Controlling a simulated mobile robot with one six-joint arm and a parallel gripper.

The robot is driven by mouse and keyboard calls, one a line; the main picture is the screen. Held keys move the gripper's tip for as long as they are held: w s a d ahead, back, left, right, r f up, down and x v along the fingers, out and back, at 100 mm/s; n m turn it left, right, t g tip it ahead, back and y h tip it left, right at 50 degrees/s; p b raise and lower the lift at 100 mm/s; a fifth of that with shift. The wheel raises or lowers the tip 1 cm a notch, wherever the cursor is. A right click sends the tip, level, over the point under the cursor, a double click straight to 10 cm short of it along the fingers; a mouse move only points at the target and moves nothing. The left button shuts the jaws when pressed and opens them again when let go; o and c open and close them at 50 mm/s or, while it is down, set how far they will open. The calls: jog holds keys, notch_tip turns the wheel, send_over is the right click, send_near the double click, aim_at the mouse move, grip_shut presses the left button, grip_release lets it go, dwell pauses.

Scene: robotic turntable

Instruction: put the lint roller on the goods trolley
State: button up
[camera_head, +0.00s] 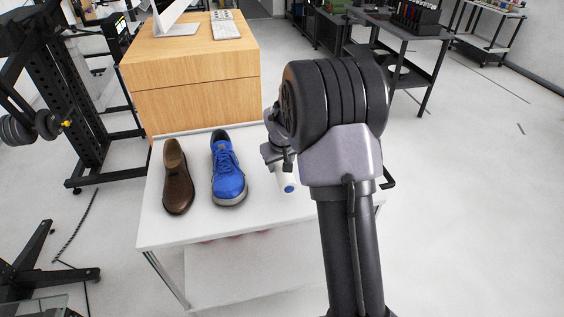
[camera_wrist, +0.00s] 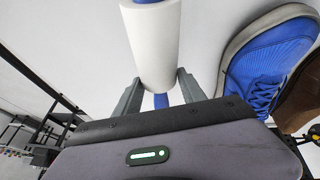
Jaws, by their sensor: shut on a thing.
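The lint roller is a white cylinder with blue ends. In the wrist view the lint roller (camera_wrist: 155,45) has its near end between the two fingers of my gripper (camera_wrist: 160,88), which is shut on it. In the head view its lower part (camera_head: 284,180) shows below my gripper (camera_head: 279,160), over the white table top to the right of the blue shoe. I cannot tell whether it touches the top. A dark shelved stand (camera_head: 436,66) at the back right may be the goods trolley; I cannot tell for sure.
The white table (camera_head: 190,231) bears a brown shoe (camera_head: 177,180) and a blue shoe (camera_head: 228,172). A wooden desk (camera_head: 195,60) stands behind it, with a keyboard (camera_head: 227,28). A black weight rack (camera_head: 75,100) is at left.

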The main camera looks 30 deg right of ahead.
jog(key=w+d, duration=0.1)
jog(key=w, duration=0.1)
jog(key=w+d+f, duration=0.1)
jog(key=w+d, duration=0.1)
jog(key=shift+w+d+b, duration=0.2)
jog(key=shift+w+b, duration=0.05)
jog(key=shift+b, duration=0.15)
notch_tip(320, 180, down, 3)
jog(key=shift+f+b, duration=0.2)
jog(key=shift+b, duration=0.85)
jog(key=shift+r, duration=0.2)
jog(key=shift+f, duration=0.15)
jog(key=o, duration=1.2)
